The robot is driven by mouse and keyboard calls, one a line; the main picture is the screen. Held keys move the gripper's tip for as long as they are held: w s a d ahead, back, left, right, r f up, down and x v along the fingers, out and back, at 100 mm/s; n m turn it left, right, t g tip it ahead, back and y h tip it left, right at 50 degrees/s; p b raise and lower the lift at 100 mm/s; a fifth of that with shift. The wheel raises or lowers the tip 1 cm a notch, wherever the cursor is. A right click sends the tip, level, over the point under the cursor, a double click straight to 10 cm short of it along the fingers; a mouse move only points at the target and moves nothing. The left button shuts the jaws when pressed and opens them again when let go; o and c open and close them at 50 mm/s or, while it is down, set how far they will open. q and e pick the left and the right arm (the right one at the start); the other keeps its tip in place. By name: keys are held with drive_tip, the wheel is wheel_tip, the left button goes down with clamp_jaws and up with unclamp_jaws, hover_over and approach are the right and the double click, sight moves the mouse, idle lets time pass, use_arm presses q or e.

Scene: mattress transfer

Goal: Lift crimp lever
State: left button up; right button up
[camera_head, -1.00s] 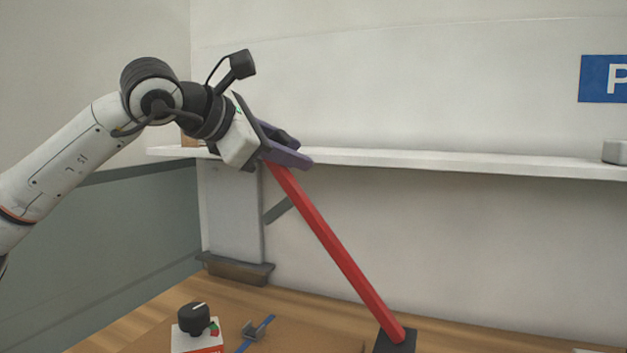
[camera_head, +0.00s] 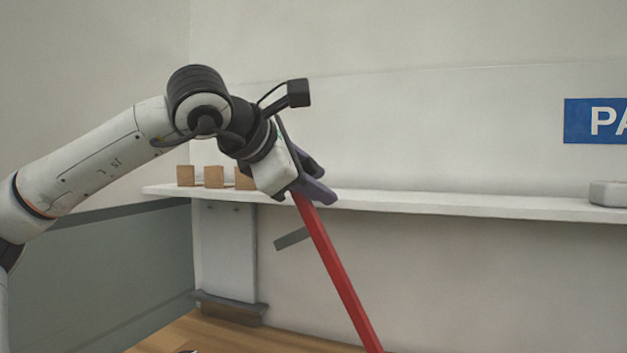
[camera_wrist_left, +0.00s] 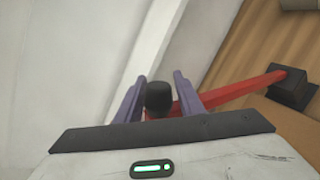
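The crimp lever is a long red bar (camera_head: 335,275) that slants from my left gripper down to the right and leaves the bottom edge of the head view. My left gripper (camera_head: 316,188) has its purple fingers around the lever's upper end. In the left wrist view, the black tip (camera_wrist_left: 158,97) sits between the two fingers, close against both, and the red bar (camera_wrist_left: 240,87) runs right to a dark base block (camera_wrist_left: 290,88). The exact finger contact is partly hidden. My right gripper is not in view.
A blue sign (camera_head: 595,121) hangs above. The wooden bench (camera_head: 220,335) shows below.

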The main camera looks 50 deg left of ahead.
use_arm(q)
drive_tip(key=shift+o, duration=0.9)
drive_tip(key=shift+w+d, duration=0.15)
drive_tip(key=shift+d, duration=0.15)
drive_tip(key=shift+a, duration=0.1)
drive_tip(key=shift+r, duration=0.1)
drive_tip(key=b+v, duration=0.1)
drive_tip(key=v, duration=0.9)
